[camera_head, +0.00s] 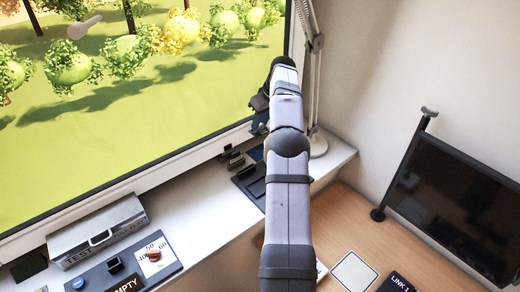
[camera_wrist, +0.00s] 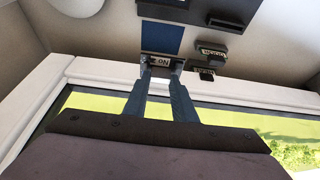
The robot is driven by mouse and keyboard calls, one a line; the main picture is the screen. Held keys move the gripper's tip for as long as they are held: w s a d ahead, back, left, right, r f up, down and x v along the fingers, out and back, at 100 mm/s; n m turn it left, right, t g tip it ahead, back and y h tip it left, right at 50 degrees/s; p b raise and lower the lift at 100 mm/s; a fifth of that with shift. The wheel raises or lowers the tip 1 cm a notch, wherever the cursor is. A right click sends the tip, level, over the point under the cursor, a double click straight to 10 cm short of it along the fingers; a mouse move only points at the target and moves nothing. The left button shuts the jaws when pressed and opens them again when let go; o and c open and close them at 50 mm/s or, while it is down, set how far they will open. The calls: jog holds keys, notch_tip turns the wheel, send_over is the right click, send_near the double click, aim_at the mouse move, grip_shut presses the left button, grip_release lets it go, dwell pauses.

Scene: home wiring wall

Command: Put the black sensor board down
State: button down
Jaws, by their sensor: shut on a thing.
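In the wrist view my gripper (camera_wrist: 162,66) has its two fingers close around a small dark piece with a pale label (camera_wrist: 159,61), which I take to be the black sensor board. Little of its body shows between the fingertips. A blue panel (camera_wrist: 162,38) lies just beyond the fingertips; I cannot tell whether the held piece touches it. The blue panel shows there in part on the white sill (camera_head: 255,153).
Two small black labelled blocks (camera_wrist: 211,51) (camera_wrist: 203,74) sit beside the blue panel, near a dark tray (camera_head: 247,184). A lamp (camera_head: 317,140) stands close on the right. A grey test box (camera_head: 98,231) and a switch panel (camera_head: 120,272) lie left. The sill between is clear.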

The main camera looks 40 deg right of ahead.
aim_at(262, 130)
jog(key=shift+w+d+f, duration=0.2)
jog(key=shift+w+f, duration=0.05)
jog(key=shift+f, duration=0.05)
notch_tip(262, 130, down, 5)
jog(key=shift+f+p, duration=0.1)
jog(key=shift+p, duration=0.3)
jog(key=shift+f+p, duration=0.9)
jog(key=shift+f, duration=1.5)
jog(key=shift+f, duration=0.2)
jog(key=c, duration=1.5)
grip_release()
jog(key=shift+o, duration=0.2)
